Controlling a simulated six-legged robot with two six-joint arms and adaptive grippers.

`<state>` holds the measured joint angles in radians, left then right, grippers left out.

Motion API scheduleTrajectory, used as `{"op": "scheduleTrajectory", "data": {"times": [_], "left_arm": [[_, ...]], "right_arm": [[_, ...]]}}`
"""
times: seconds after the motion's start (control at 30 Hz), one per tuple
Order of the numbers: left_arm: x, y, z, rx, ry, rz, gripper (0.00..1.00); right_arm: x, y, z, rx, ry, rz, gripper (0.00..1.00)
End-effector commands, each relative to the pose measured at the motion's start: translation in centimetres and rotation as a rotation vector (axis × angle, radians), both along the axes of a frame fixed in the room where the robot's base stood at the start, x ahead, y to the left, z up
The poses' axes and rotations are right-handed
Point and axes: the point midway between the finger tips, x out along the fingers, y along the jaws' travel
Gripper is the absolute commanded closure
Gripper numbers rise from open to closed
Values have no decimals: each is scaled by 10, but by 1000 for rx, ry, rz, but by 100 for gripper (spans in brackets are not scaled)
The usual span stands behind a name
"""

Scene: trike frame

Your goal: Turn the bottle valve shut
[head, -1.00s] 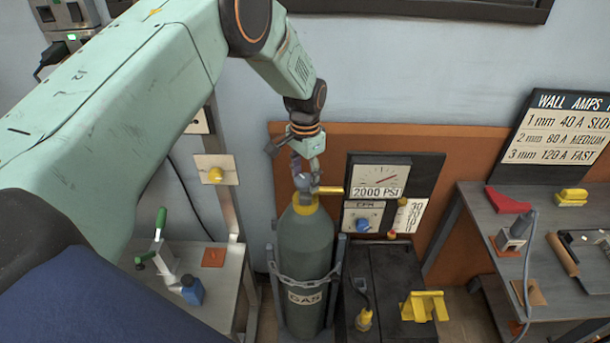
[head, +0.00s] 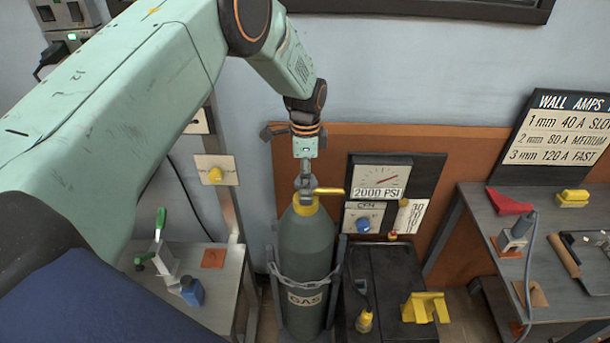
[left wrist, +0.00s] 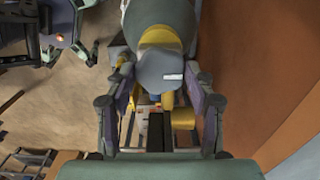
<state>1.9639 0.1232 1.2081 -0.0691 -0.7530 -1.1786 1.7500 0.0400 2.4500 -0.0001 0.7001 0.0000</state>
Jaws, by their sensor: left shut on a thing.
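The grey-green gas bottle (head: 306,262) stands upright in a chained rack, labelled GAS, with a yellow collar at its neck. Its valve (head: 304,184) is on top, with a yellow bar (head: 328,191) pointing right towards the gauge. My left gripper (head: 305,181) comes down from above and is shut on the valve; the fingers are small and hard to make out in the head view. In the left wrist view, the fingers (left wrist: 162,78) are on both sides of the valve's round grey knob (left wrist: 158,68). My right gripper is not in view.
A gauge panel (head: 380,175) reading 2000 PSI stands close right of the valve. A black cabinet (head: 390,275) with a yellow bracket (head: 425,306) is beside the bottle. A grey bench (head: 500,240) is at right, a small metal table (head: 220,270) at left.

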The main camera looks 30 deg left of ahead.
Motion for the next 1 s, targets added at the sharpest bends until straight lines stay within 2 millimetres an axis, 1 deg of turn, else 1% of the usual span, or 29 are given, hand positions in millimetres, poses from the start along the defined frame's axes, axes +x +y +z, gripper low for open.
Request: {"op": "scheduleTrajectory", "data": {"times": [0.53,0.57,0.8,1.0], "left_arm": [[-1,-2,-2,-1,4,-23,77],[-2,-2,-2,-1,4,-23,43],[-1,-1,-1,0,3,-22,24],[-1,-1,-1,-1,2,-21,24]], "right_arm": [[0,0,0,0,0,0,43],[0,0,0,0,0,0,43],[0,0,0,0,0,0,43],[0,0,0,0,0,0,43]]}}
